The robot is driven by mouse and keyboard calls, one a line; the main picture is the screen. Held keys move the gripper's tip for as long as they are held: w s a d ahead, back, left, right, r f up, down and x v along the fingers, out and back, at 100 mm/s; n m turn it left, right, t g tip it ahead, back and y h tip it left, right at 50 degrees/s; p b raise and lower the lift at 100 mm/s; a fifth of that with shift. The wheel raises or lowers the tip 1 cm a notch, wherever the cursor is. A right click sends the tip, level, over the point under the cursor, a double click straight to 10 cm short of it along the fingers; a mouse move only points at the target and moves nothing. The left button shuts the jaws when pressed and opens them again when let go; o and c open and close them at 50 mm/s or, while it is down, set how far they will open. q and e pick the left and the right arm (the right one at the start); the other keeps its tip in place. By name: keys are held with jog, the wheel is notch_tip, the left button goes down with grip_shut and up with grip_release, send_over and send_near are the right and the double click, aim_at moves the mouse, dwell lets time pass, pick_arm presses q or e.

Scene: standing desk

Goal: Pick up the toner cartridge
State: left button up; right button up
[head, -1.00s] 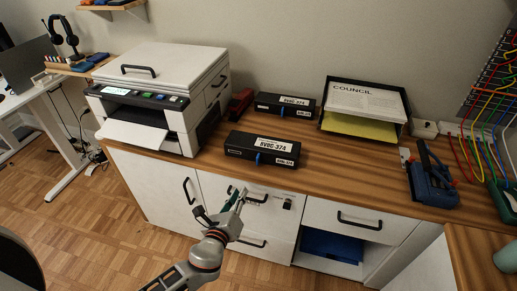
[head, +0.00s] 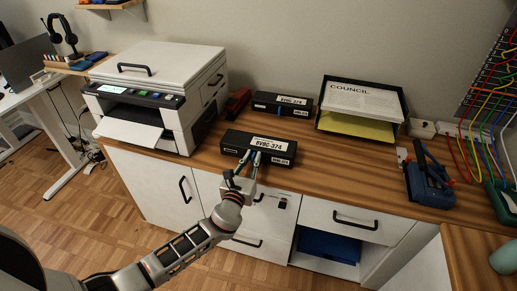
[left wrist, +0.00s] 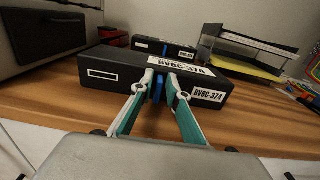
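The front toner cartridge (head: 258,147), a long black box with white BVBC-374 labels and a blue tab, lies near the cabinet top's front edge. In the left wrist view the same black box (left wrist: 115,68) fills the middle. My left gripper (head: 256,156) is at its front face. In the left wrist view the fingertips (left wrist: 161,76) stand either side of the blue tab (left wrist: 158,88), with a gap between them, so the gripper looks open. I cannot tell whether a finger touches the tab. A second, similar cartridge (head: 282,104) lies behind. My right gripper is out of view.
A white printer (head: 160,75) stands to the left, with a red stapler-like object (head: 237,103) beside it. A black paper tray (head: 363,102) is behind right. A blue device (head: 430,183) stands farther right. The wooden top (head: 330,165) between is clear.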

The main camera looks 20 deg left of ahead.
pick_arm(q)
grip_shut()
jog(key=shift+r, duration=0.15)
